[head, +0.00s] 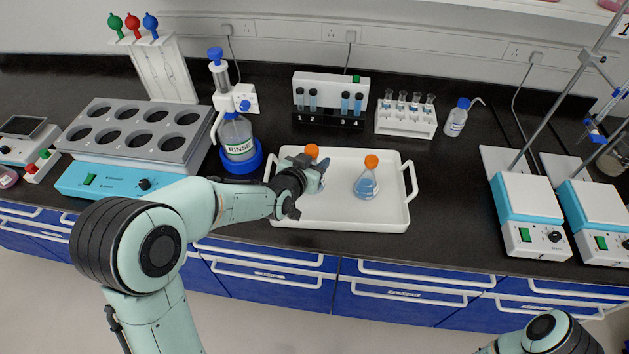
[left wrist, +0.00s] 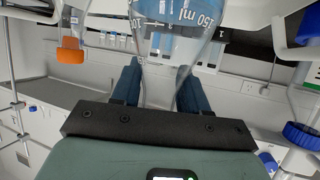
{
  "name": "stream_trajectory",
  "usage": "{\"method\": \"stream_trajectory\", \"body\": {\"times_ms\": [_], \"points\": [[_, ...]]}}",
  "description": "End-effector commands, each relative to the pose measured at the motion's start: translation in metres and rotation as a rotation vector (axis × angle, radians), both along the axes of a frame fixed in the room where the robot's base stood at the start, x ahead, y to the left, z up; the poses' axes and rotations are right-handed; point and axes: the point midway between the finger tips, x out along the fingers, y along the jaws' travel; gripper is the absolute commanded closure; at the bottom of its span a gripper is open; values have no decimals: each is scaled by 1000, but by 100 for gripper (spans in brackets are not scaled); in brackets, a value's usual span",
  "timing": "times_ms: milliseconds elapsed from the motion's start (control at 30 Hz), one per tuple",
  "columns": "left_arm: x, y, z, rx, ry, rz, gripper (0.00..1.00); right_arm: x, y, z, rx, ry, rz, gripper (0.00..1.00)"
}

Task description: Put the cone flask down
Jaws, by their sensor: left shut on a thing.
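My left gripper (head: 303,187) is over the left part of the white tray (head: 340,224). It is shut on a clear cone flask with blue liquid and an orange stopper (head: 312,151). The gripper covers much of this flask in the head view. In the left wrist view the flask (left wrist: 178,20) is between the two dark blue fingers (left wrist: 160,88). I cannot tell whether its base touches the tray. A second cone flask (head: 366,185) with an orange stopper stands upright in the tray, to the right. My right gripper is out of view.
Hotplates (head: 531,215) are at right.

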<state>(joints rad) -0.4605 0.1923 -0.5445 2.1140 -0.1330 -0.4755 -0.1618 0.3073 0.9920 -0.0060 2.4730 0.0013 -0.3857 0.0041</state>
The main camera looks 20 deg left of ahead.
Motion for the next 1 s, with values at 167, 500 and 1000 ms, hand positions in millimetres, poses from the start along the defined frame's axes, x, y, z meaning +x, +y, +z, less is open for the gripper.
{"method": "stream_trajectory", "body": {"times_ms": [167, 500, 1000], "points": [[0, 0, -14, 1, -1, 1, 91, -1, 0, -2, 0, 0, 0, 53], [0, 0, -54, 0, -1, 0, 91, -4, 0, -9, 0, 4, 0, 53], [0, 0, -57, -1, 0, 1, 31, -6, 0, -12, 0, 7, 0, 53]]}}
